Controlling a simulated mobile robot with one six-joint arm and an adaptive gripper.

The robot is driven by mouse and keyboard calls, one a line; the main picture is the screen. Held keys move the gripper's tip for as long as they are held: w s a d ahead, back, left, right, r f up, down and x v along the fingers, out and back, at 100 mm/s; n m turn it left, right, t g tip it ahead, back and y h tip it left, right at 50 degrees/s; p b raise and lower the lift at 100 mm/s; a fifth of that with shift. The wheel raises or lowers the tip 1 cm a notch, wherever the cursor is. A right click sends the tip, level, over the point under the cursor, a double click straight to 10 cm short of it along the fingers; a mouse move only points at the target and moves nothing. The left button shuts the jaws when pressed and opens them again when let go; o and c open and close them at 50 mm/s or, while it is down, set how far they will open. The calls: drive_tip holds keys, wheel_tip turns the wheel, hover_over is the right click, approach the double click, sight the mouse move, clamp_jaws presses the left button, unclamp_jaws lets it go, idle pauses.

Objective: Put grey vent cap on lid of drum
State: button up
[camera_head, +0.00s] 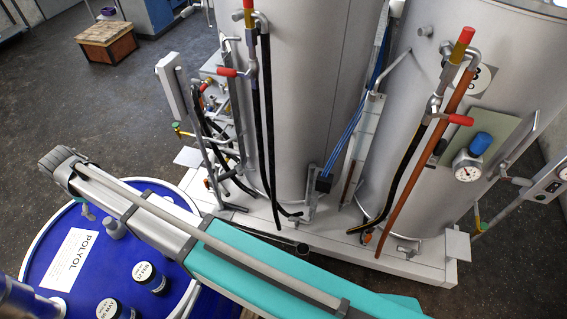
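The drum (45,262) has a blue lid with a pale rim and a white label reading POLYOL; it shows at the lower left. A short grey cylindrical piece (113,229) is on the lid, right of the label. I cannot tell whether either is the grey vent cap. My teal and grey arm crosses the lid from lower right to upper left and hides part of it. I cannot make out my gripper's fingers.
Two tall steel tanks (305,100) (415,200) with hoses and red-handled valves stand on a pale plinth (340,255). A wooden crate (107,42) is far left. Dark floor is clear between.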

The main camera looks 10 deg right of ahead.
drive_tip(key=w+d+m, duration=0.3)
drive_tip(key=w+d, duration=0.1)
drive_tip(key=d, duration=0.7)
drive_tip(key=w+d+m, duration=0.2)
drive_tip(key=w+d, duration=0.1)
drive_tip(key=d, duration=0.8)
drive_tip(key=w+d+m, duration=0.3)
drive_tip(key=w+d, duration=0.1)
drive_tip(key=d, duration=0.6)
drive_tip(key=s+d+m, duration=0.3)
drive_tip(key=d+m, duration=0.1)
drive_tip(key=d, duration=1.1)
drive_tip(key=s+d+m, duration=0.3)
drive_tip(key=d, duration=1.2)
drive_tip(key=shift+s+m, duration=0.35)
drive_tip(key=shift+m, duration=0.05)
